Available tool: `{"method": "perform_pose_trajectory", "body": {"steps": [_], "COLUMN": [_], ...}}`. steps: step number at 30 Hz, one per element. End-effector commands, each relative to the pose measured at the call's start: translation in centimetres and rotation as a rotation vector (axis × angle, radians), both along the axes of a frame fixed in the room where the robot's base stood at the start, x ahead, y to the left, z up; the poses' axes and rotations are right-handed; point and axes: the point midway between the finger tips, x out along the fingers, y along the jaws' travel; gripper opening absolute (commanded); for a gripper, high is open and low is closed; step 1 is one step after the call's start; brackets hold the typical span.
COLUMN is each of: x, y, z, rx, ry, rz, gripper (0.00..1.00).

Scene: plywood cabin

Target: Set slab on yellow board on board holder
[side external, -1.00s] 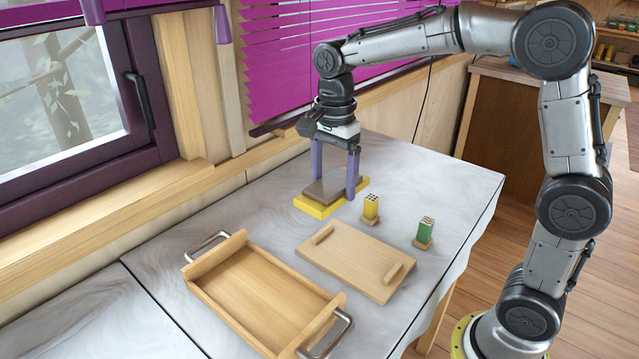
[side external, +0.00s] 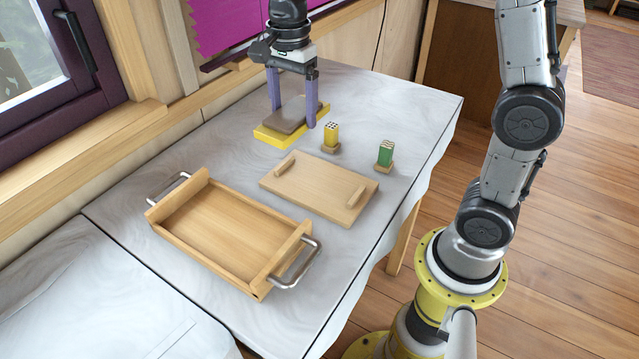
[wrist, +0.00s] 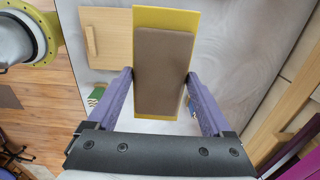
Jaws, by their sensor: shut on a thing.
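The grey-brown slab (side external: 282,120) is between the two purple fingers of my gripper (side external: 293,118), which is shut on its sides. The slab lies flat over the yellow board (side external: 275,138); I cannot tell whether a thin gap is left between them. In the wrist view the slab (wrist: 163,60) covers most of the yellow board (wrist: 150,18), which shows at the far end and along the edges. A light wooden board with two raised bars (side external: 315,188), perhaps the board holder, lies apart from the yellow board, nearer the side camera, with nothing on it.
A wooden tray with metal handles (side external: 225,225) stands empty at the front left. A yellow block (side external: 331,135) and a green block (side external: 385,154), each on a small wooden base, stand to the right. The window wall (side external: 170,120) runs close behind my gripper.

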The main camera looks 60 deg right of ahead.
Motion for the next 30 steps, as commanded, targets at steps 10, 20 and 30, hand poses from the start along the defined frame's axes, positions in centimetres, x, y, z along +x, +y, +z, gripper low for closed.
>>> {"method": "perform_pose_trajectory", "body": {"steps": [10,20,30], "x": [-1.0,-6.8,-15.1], "y": [0.0,0.0,0.1], "z": [-0.5,-0.3,0.7], "rx": [0.0,-0.002,-0.004], "ry": [-0.001,-0.004,-0.005], "rz": [0.294,0.884,1.459], "gripper": [0.06,0.06,0.06]}}
